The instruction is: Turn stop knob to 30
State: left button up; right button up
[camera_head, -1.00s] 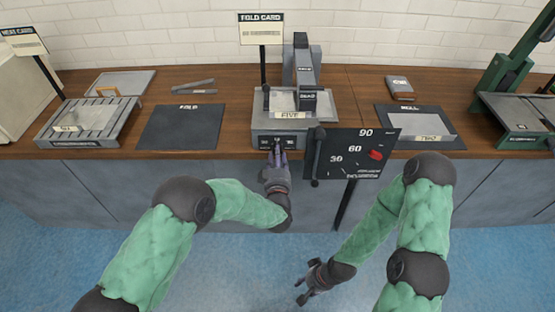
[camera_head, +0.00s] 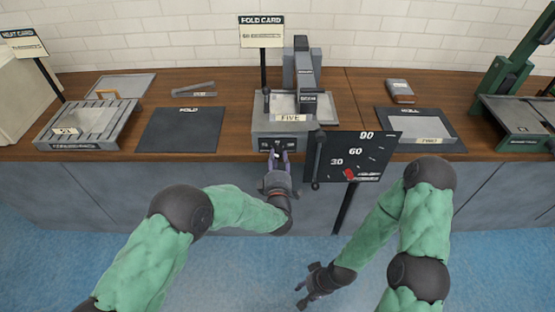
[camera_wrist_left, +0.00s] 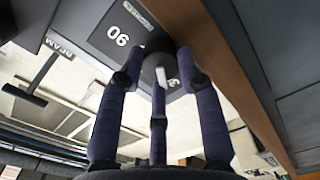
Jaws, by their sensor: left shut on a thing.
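The stop knob (camera_wrist_left: 161,76) is a small pale-ended stub on the dark front panel (camera_head: 262,145) of the grey press (camera_head: 256,124). My left gripper (camera_head: 278,156) reaches up to this panel and is shut on the knob. In the left wrist view, its purple fingers (camera_wrist_left: 159,88) close around the knob, with a "90" mark beside it. In the head view the fingers mostly hide the knob. A black dial board (camera_head: 318,176) shows 30, 60 and 90. Its red marker (camera_head: 349,174) is low, just right of and below 30. My right gripper (camera_head: 304,292) hangs low with spread, empty fingers.
The board stands right of the press, close to my left gripper. A black lever (camera_head: 318,160) hangs at its left edge. Floor around my right gripper is clear.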

pick_arm(q)
jog(key=shift+s+d+f+n, duration=0.2)
jog(key=shift+f+n, duration=0.1)
jog(key=shift+f, duration=0.1)
jog(key=o, duration=1.1)
jog(key=shift+o, duration=0.2)
jog(key=shift+w+r, duration=0.1)
jog(key=shift+r, duration=0.1)
jog(key=shift+a, duration=0.1)
jog(key=s, duration=1.2)
